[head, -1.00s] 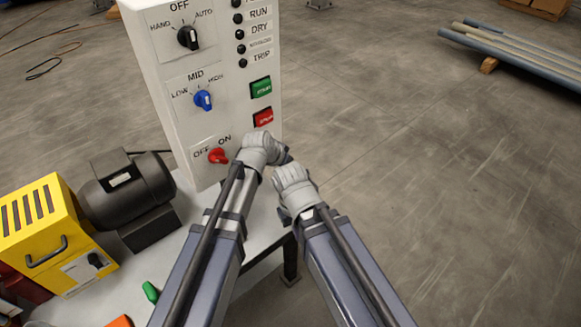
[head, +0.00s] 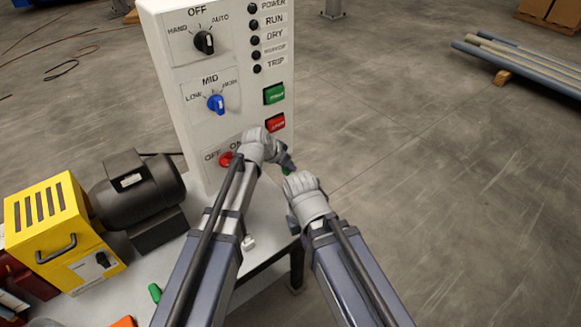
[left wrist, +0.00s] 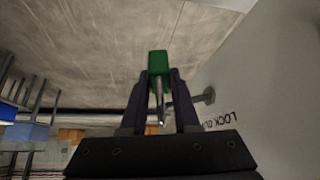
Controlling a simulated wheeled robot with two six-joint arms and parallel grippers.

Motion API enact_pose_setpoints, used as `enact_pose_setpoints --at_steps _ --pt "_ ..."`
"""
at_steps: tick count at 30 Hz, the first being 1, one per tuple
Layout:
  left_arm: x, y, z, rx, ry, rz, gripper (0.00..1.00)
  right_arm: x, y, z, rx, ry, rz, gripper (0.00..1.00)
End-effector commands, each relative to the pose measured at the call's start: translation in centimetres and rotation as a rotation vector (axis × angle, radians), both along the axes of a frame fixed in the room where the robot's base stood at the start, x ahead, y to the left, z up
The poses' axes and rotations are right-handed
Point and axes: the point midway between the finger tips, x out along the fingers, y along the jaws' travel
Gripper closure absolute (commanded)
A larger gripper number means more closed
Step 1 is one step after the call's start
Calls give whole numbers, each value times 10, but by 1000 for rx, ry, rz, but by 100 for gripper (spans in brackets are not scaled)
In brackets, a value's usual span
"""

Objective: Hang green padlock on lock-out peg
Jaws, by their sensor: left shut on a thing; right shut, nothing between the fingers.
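My left gripper (head: 284,160) is shut on the green padlock (left wrist: 158,64), beside the right edge of the white control panel. The lock-out peg (left wrist: 207,97) sticks out of the panel side near the "LOCK OUT" lettering, just right of the shackle. I cannot tell whether they touch. My right gripper (head: 292,177) is shut and empty, lower and to the right; its fingers are mostly hidden.
The panel (head: 170,110) carries knobs, lamps and start and stop buttons. A yellow box (head: 55,225) and a black motor (head: 135,190) stand left on the bench. A small green piece (head: 155,292) and an orange piece (head: 124,321) lie in front.

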Motion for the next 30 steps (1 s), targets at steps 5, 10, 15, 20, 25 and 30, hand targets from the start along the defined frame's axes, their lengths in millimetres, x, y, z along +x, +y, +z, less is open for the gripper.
enact_pose_setpoints --at_steps 5,10,15,20,25,30 --pt "19 6 2 -4 -15 7 100 0 0 0 0 0 0 100" --pt "28 11 1 -5 -15 6 100 0 0 -1 0 0 0 100" --pt "35 16 -6 -5 -15 9 100 0 0 -8 0 0 0 100" --pt "40 20 -10 -3 -14 12 100 0 0 -12 0 0 0 100" --pt "42 21 -12 -5 -13 13 100 0 0 -14 0 0 0 100" --pt "43 21 -13 -4 -13 14 100 0 0 -15 0 0 0 100"
